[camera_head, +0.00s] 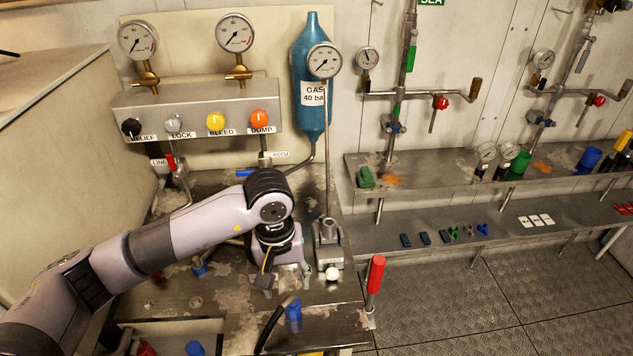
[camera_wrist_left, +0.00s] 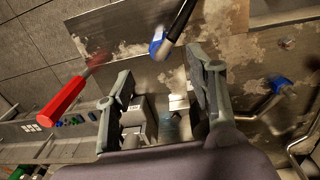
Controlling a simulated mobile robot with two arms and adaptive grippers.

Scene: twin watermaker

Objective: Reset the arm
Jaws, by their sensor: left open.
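My left arm (camera_head: 185,232) comes in from the left and is bent over the metal bench, with its wrist pointing down. My left gripper (camera_head: 287,279) hangs above the bench top, just left of a metal block fitting (camera_head: 328,256). In the left wrist view the gripper (camera_wrist_left: 158,80) has its two fingers spread wide apart, with nothing clamped between them. Grey metal fittings (camera_wrist_left: 139,118) show between and behind the fingers, and I cannot tell how far off they are. My right gripper is in neither view.
A black hose with a blue end (camera_head: 293,312) lies close in front of the gripper. A red-handled lever (camera_head: 376,275) stands at the bench's right edge. Behind are a knob panel (camera_head: 190,112) and a blue gas cylinder (camera_head: 313,100). A lower shelf (camera_head: 420,222) runs right; the floor (camera_head: 470,300) is clear.

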